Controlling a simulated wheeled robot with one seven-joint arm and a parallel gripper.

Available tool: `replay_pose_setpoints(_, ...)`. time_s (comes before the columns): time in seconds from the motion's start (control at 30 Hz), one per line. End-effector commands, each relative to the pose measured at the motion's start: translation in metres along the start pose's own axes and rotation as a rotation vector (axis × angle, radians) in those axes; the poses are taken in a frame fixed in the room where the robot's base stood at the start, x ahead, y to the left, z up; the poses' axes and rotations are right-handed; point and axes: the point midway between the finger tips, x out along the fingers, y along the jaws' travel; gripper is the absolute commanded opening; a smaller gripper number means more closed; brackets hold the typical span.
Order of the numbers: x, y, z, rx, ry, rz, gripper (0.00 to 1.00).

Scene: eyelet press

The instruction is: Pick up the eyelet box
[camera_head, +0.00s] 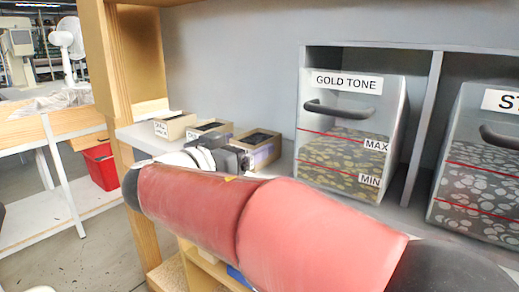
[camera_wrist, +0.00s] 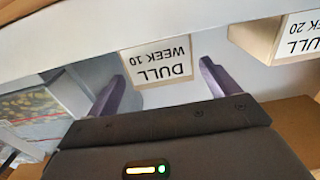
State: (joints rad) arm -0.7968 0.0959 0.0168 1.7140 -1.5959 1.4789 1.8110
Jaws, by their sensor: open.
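Small open-topped cardboard boxes stand on the grey shelf in the head view: a left one (camera_head: 175,126), a middle one (camera_head: 209,130) and a right one (camera_head: 262,150). In the wrist view a box labelled "DULL WEEK 10" (camera_wrist: 157,62) appears upside down, between the two purple fingers of my gripper (camera_wrist: 157,78). The fingers are open, one on each side of its label; I cannot tell whether they touch it. Another box labelled "DULL WEEK 20" (camera_wrist: 295,38) is to the right. My gripper (camera_head: 236,160) is partly hidden by my arm in the head view.
A clear bin marked "GOLD TONE" (camera_head: 345,84), with MAX and MIN lines, stands right of the boxes. A second bin (camera_head: 478,150) is beyond a grey divider (camera_head: 424,125). A wooden post (camera_head: 118,75) bounds the shelf at the left.

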Motion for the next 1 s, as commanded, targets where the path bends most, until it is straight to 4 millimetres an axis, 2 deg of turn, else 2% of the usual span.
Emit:
replay_pose_setpoints(0.3,0.045,-0.004,-0.005,-0.001,-0.001,0.002,0.87)
replay_pose_setpoints(0.4,0.051,-0.004,-0.004,0.0,-0.001,0.001,0.87)
replay_pose_setpoints(0.63,0.052,-0.004,-0.004,0.0,-0.001,0.0,0.87)
replay_pose_setpoints(1.0,0.052,-0.004,-0.004,0.0,-0.001,0.0,0.39)
